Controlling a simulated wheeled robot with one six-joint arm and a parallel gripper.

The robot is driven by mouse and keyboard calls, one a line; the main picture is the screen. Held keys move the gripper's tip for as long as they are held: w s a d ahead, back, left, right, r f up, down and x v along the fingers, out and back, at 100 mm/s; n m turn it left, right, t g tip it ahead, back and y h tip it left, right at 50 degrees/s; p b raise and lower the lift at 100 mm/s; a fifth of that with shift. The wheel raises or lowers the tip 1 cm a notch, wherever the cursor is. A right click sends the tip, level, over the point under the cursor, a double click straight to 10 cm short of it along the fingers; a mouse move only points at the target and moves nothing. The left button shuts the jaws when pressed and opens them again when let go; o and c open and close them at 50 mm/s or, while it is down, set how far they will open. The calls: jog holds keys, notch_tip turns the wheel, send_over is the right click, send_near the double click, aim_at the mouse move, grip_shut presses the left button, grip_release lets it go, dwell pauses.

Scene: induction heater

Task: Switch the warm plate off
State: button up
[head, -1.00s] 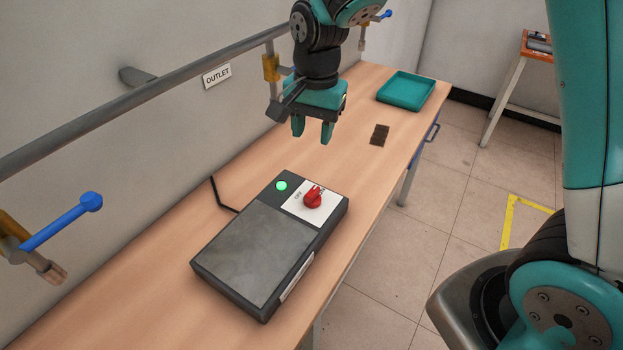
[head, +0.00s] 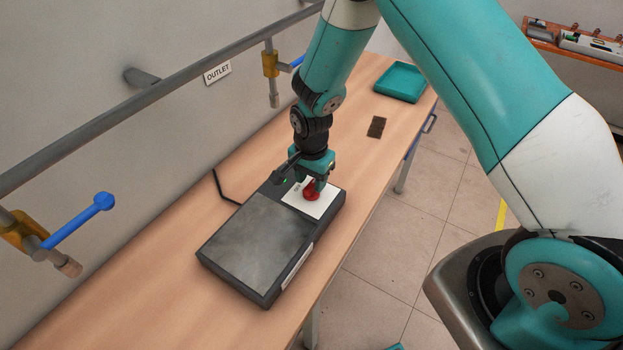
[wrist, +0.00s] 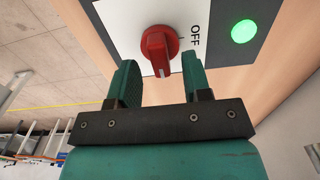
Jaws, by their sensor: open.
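The warm plate (head: 254,250) is a dark box with a grey top, lying on the wooden bench. Its red knob (head: 311,195) sits on a white panel (head: 327,205) at the far end. In the wrist view the red knob (wrist: 160,48) shows large, with the word OFF beside it and the green lamp (wrist: 244,31) lit. The knob's ridge points toward my gripper, not at OFF. My gripper (head: 309,185) is just above the knob, pointing down. In the wrist view its two fingers (wrist: 162,75) are open, on either side of the knob's near end, with gaps visible.
A pipe rail with blue-handled valves (head: 78,220) runs along the wall, left of the bench (head: 200,205). A teal tray (head: 400,82) and a small dark brown piece (head: 376,127) lie farther back. A black cable (head: 224,190) leaves the plate's left side.

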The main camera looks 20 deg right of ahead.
jog(key=shift+f, duration=0.9)
jog(key=shift+c, duration=0.4)
grip_shut()
